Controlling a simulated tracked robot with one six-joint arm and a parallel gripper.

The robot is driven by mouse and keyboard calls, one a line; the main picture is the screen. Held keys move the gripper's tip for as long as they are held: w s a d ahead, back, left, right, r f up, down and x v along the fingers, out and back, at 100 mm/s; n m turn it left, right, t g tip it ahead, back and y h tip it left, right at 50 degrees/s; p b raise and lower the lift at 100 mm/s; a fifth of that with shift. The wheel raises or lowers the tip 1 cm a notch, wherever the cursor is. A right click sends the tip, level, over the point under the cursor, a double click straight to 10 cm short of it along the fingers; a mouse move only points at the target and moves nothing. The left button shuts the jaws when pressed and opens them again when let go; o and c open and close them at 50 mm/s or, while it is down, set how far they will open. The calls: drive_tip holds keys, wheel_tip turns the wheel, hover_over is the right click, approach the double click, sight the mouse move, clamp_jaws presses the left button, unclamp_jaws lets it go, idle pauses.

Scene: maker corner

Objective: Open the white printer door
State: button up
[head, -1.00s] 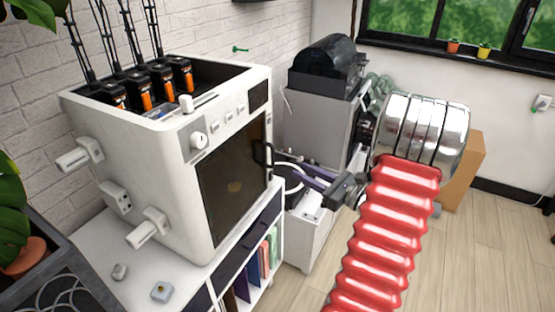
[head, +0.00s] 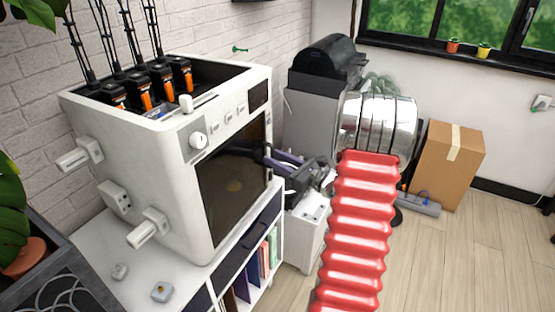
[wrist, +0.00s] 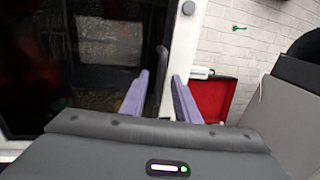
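The white printer (head: 150,190) stands on a white cabinet at the left. Its door (head: 232,185), a dark window panel, looks closed in the front face. The door's dark upright handle (wrist: 162,62) is at the door's right edge in the wrist view. My gripper (head: 267,157) has reached the handle from the right; its purple fingers also show in the wrist view (wrist: 161,78). The fingers are apart, one on each side of the handle, with gaps visible. Contact with the handle cannot be made out.
A low shelf with books (head: 262,255) is under the printer. A grey cabinet with a black machine (head: 325,65) stands behind my arm. A cardboard box (head: 447,165) and a power strip (head: 425,207) are on the floor at right. The wooden floor in front is open.

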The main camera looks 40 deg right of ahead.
drive_tip(key=shift+c, duration=0.2)
clamp_jaws()
idle(0.3)
